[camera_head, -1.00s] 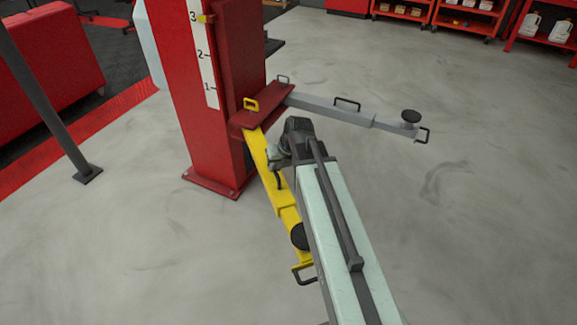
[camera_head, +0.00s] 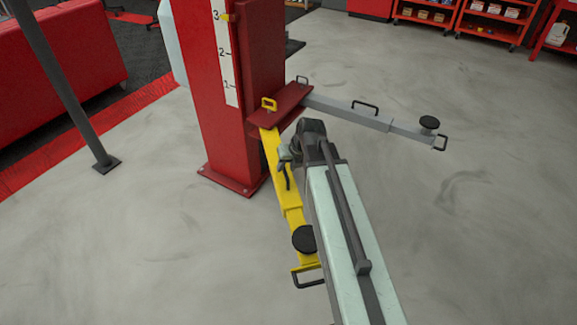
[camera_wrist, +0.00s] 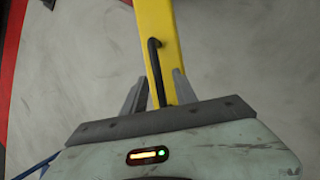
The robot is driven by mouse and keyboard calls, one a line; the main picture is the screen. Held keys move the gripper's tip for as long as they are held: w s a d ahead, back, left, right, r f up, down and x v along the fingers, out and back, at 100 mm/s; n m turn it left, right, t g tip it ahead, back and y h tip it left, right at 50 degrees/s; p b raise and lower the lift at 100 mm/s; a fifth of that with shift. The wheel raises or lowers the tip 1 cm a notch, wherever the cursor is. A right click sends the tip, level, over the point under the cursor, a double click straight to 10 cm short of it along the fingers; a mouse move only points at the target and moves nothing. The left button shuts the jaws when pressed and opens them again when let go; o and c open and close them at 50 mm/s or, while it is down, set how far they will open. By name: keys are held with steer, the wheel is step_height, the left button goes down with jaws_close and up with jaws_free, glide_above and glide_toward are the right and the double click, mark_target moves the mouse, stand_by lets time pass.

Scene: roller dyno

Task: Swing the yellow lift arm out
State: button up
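The yellow lift arm (camera_head: 291,215) extends from the dark red bracket (camera_head: 285,110) on the red post toward the bottom of the head view. It carries a round black pad (camera_head: 304,239) and a dark handle (camera_head: 309,279) at its outer end. Another dark handle (camera_wrist: 155,72) stands on the arm in the wrist view. My gripper (camera_wrist: 158,88) has its fingers apart, one on each side of that handle's near end, with yellow showing between. In the head view my gripper (camera_head: 286,160) is beside the yellow arm, partly hidden by my arm.
A grey lift arm (camera_head: 350,111) with a black pad extends right from the same bracket. The red post (camera_head: 215,130) stands behind. A dark slanted pole (camera_head: 62,85) stands at left. Red shelves (camera_head: 470,20) are at the back. The floor at right and lower left is clear.

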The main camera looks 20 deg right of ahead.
steer(key=p+v, duration=0.6)
steer(key=v, duration=0.1)
steer(key=shift+s+r+p, duration=0.2)
steer(key=shift+r+p, duration=0.15)
steer(key=shift+d, duration=0.1)
